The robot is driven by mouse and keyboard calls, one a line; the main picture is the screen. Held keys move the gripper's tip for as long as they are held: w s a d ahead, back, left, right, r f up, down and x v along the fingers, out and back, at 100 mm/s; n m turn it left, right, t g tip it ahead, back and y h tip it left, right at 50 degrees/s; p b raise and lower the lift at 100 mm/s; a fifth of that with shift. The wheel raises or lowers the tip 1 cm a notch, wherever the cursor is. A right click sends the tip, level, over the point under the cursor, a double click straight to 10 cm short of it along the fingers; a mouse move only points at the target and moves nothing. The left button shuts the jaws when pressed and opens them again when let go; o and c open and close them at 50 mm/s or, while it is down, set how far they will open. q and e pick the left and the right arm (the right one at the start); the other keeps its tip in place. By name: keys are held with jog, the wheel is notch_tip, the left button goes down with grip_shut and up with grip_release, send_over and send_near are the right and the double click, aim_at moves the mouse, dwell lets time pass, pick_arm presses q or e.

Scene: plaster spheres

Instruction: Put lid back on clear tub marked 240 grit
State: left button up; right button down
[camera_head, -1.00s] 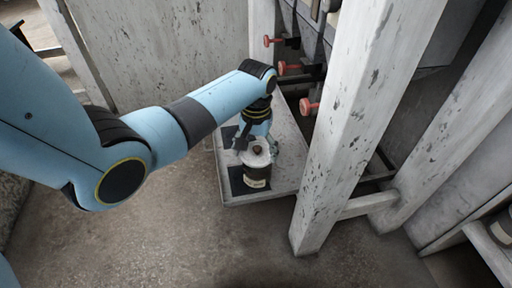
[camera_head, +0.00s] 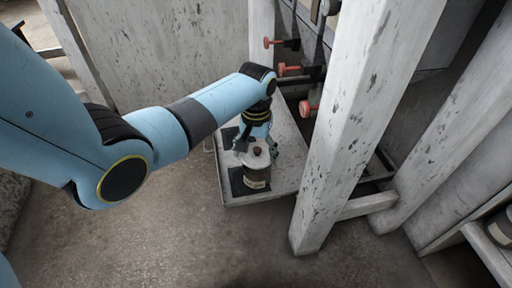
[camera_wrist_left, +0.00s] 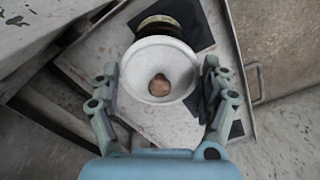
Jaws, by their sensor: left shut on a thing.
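The white round lid (camera_wrist_left: 158,92) with a brown knob sits between the two fingers of my left gripper (camera_wrist_left: 161,75) in the wrist view. The gripper is shut on it. In the head view my left gripper (camera_head: 258,140) is at the lid (camera_head: 256,157), which is at the top of the dark tub (camera_head: 257,178) with a pale label. The label is too small to read. Part of the tub (camera_wrist_left: 160,22) shows past the lid in the wrist view. Whether the lid touches the rim is unclear. My right gripper is not in view.
The tub stands on a dark square mat (camera_head: 237,182) on a pale worn board (camera_head: 285,186). A white post (camera_head: 345,130) rises close to the right, with red knobs (camera_head: 309,108) behind it. Another jar (camera_head: 502,226) is at the far right.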

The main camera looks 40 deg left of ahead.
pick_arm(q)
jog(key=shift+f+p, duration=0.15)
jog(key=shift+p, duration=0.35)
dwell(1.0)
dwell(0.3)
jog(key=o, duration=0.8)
